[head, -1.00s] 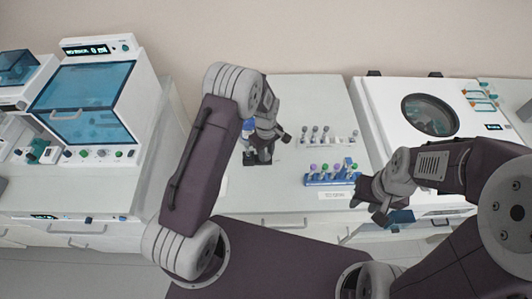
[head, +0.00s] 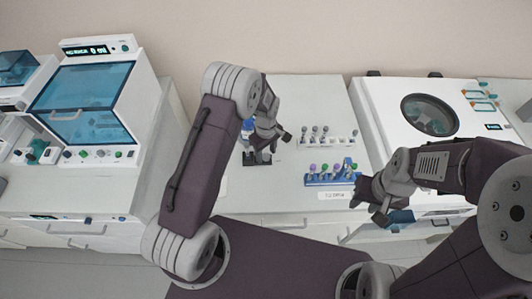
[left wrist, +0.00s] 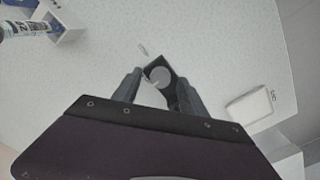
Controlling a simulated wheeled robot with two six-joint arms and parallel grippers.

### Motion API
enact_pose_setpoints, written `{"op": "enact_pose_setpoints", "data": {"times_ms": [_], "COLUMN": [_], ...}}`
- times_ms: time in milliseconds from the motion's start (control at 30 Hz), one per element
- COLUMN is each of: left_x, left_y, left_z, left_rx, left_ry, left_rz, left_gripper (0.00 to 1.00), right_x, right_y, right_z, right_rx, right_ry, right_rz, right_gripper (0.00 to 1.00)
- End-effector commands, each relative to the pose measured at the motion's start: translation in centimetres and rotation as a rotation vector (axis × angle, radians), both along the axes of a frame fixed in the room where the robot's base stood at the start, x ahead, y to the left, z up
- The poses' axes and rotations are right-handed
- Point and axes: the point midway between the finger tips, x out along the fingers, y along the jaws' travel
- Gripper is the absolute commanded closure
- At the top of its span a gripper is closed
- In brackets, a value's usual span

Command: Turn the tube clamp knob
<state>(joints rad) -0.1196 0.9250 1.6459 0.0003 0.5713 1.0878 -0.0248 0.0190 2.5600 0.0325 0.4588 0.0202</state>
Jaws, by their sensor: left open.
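The tube clamp shows in the left wrist view as a small black block with a round grey knob (left wrist: 158,75) on top. It lies between the two fingers of my left gripper (left wrist: 158,92), which are open on either side of it. Whether a finger touches the knob I cannot tell. In the head view my left gripper (head: 273,142) is over the clamp's black base (head: 257,159) and hides most of it. My right gripper (head: 366,201) hangs near the counter's front edge, right of the blue rack, with nothing visible in it; its jaw opening is unclear.
A blue rack (head: 318,181) of capped tubes stands on the counter, with a white row of tubes (head: 345,140) behind it. A blue-capped item (head: 248,125) is partly hidden behind my left arm. Machines stand left (head: 85,95) and right (head: 385,110). The counter between is mostly clear.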

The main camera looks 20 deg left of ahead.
Motion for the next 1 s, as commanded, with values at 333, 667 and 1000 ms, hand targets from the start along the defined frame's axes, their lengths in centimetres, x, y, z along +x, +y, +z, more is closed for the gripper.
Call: {"op": "enact_pose_setpoints", "data": {"times_ms": [333,667,1000], "left_x": [0.1,0.0,0.0], "left_y": [-0.1,-0.1,0.0], "left_z": [6.9,8.7,8.6], "left_rx": [0.000,0.000,0.000], "left_ry": [-0.005,0.000,-0.001], "left_rz": [0.000,0.000,0.002], "left_gripper": [0.50,0.50,0.50], "right_x": [0.0,0.0,0.0], "right_y": [0.0,0.0,0.0], "right_z": [-1.8,-1.9,-2.1], "right_rx": [0.000,0.000,0.000], "right_ry": [0.000,0.000,0.000], "right_rz": [0.000,0.000,0.000], "right_gripper": [0.64,0.64,0.64]}}
